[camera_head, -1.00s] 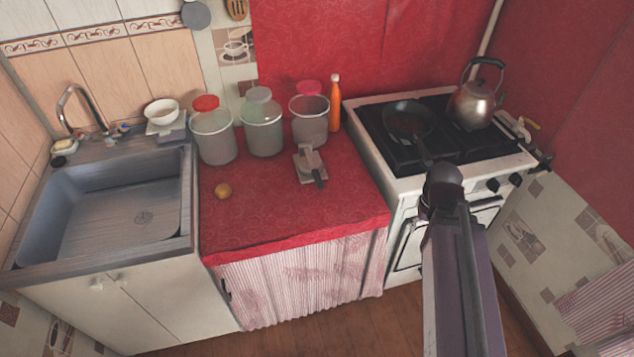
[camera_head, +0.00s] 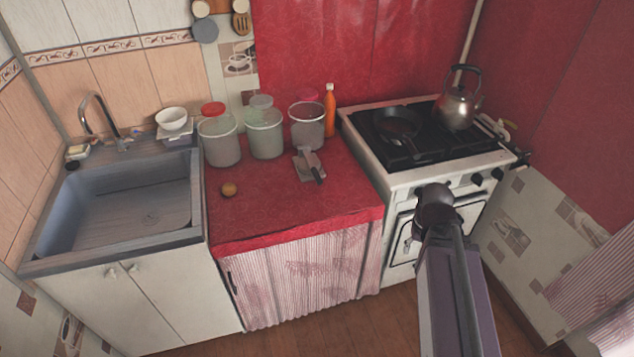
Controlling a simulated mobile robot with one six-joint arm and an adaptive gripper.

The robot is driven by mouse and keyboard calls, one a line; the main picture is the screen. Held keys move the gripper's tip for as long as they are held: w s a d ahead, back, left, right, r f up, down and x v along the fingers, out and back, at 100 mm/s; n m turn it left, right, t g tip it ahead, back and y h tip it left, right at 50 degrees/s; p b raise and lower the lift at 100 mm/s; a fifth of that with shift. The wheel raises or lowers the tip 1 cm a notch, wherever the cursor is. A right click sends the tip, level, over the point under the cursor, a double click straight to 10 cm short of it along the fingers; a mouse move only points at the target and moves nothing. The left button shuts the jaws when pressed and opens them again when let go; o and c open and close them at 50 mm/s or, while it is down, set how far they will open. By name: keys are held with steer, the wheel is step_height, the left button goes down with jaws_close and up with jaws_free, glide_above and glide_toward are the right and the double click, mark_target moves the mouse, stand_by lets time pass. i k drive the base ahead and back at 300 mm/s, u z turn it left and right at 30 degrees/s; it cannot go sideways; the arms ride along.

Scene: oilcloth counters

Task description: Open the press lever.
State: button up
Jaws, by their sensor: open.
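The press (camera_head: 307,163) is a small grey metal tool on the red counter, in front of the clear jar on the right. Its lever (camera_head: 317,174) has a dark end that points to the lower right, towards the counter's front edge. The lever seems to lie low over the press, but it is too small to tell how far it is open. My arm rises from the bottom right, in front of the stove, well apart from the press. No gripper fingers show; my gripper is not in view.
Several jars (camera_head: 219,140) and an orange bottle (camera_head: 330,108) stand behind the press. A small brown ball (camera_head: 229,189) lies to its left. The stove (camera_head: 432,176) with a pan (camera_head: 398,124) and kettle (camera_head: 457,106) is on the right, the sink (camera_head: 125,215) on the left. The front counter is clear.

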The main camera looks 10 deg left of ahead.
mark_target(308, 162)
steer(key=z, duration=0.75)
steer(key=i, duration=0.45)
steer(key=u, duration=0.55)
